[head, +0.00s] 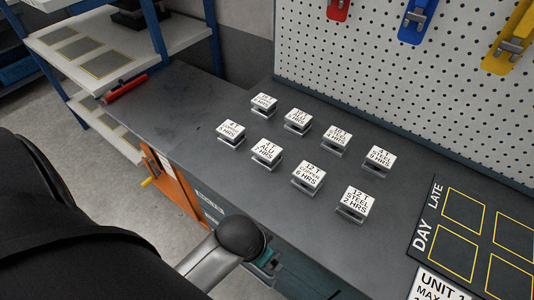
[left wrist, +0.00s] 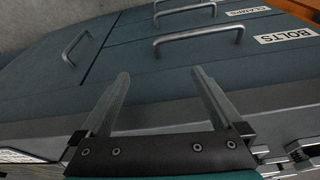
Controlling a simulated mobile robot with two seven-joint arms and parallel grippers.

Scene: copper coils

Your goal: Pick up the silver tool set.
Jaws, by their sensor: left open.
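I cannot make out a silver tool set in either view. My left gripper (left wrist: 161,75) is open in the left wrist view, its two grey fingers apart with nothing between them. It is in front of a blue-grey drawer cabinet (left wrist: 130,62) with metal bar handles and labels reading CLAMPS and BOLTS. In the head view my left arm reaches down beside the front edge of the dark workbench (head: 190,100); the fingers cannot be made out there. My right gripper is in neither view.
Several small metal blocks with white labels, one reading 12 T steel (head: 356,203), stand on the workbench. A dark mat (head: 428,255) with yellow squares lies at the right. A pegboard (head: 400,100) with coloured tools rises behind. Shelving (head: 130,35) stands at the upper left.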

